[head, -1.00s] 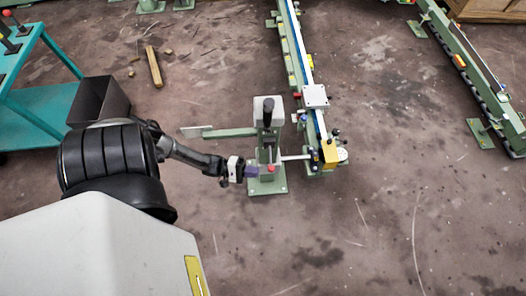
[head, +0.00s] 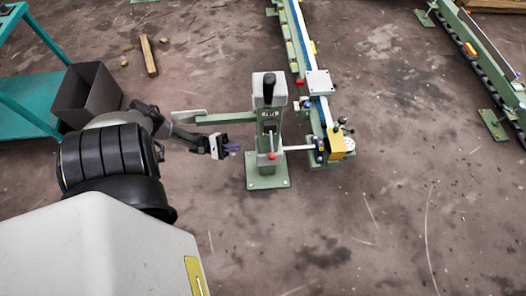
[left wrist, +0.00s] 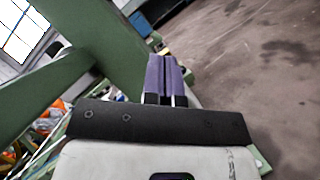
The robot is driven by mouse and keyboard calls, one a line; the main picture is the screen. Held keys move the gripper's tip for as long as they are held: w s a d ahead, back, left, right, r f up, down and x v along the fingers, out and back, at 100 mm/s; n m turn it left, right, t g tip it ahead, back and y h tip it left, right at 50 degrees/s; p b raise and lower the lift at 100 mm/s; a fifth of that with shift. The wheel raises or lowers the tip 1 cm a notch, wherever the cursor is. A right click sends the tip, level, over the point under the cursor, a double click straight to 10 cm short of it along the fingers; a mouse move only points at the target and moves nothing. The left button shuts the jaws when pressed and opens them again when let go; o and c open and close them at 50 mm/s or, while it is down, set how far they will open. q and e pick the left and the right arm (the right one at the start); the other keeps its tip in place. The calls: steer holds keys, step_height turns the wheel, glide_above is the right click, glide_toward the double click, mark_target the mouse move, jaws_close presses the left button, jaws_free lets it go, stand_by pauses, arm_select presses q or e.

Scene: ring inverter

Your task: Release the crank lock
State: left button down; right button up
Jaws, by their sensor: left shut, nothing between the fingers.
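A green stand (head: 267,172) is bolted to the floor in the middle of the head view. It has a black upright handle (head: 268,88) on a grey head and a long side arm (head: 225,119) to the left. A thin lever with a red knob (head: 271,155) is on its front face; I cannot tell whether this lever is the crank lock. My left gripper (head: 236,149) is left of the red knob, with a gap between them. Its purple fingers (left wrist: 166,78) are together and empty in the left wrist view. My right gripper is not seen.
A rail machine (head: 319,83) with a yellow block (head: 336,142) stands right of the stand, joined by a thin rod. A dark bin (head: 86,95) and a teal cart (head: 30,98) are at the left. Floor is clear in front of the stand.

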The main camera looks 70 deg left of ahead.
mark_target(271, 145)
arm_select(q)
steer(key=s+d+r+b+x, duration=0.1)
steer(key=b+x, duration=0.1)
steer(key=x, duration=1.1)
steer(key=shift+s+d+r, duration=0.15)
steer(key=shift+s+r, duration=0.2)
steer(key=shift+r, duration=0.05)
steer(key=shift+s+d, duration=0.1)
